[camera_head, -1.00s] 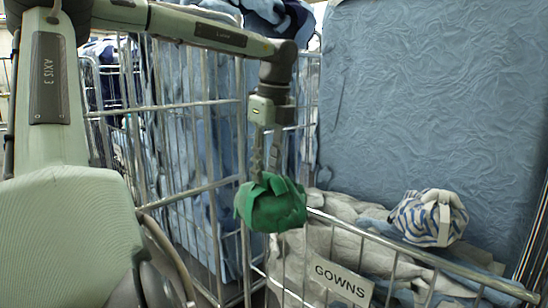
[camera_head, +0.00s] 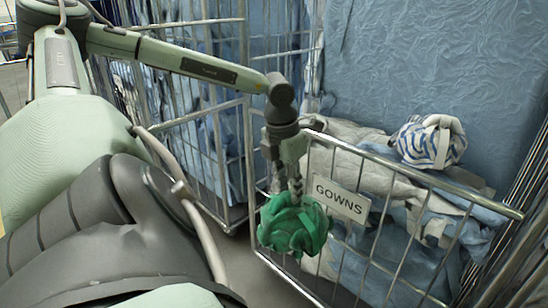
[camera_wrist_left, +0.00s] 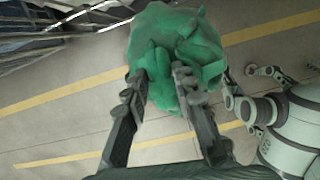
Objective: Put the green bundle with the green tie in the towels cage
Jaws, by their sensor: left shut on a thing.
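The green bundle (camera_head: 294,226) hangs from my left gripper (camera_head: 296,192), in front of the cage with the GOWNS sign. A tie of the same green seems to stand up from its top. In the left wrist view the green bundle (camera_wrist_left: 178,45) sits between the two fingertips of my left gripper (camera_wrist_left: 165,85), which are shut on its gathered top, with floor below. No cage marked towels can be read in these frames. My right gripper is not in view.
The GOWNS cage (camera_head: 432,181) holds grey and blue cloth and a blue-and-white striped bundle (camera_head: 431,142) with a pale tie. Another wire cage (camera_head: 247,120) with blue cloth stands left of it. Yellow lines (camera_wrist_left: 60,93) mark open floor.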

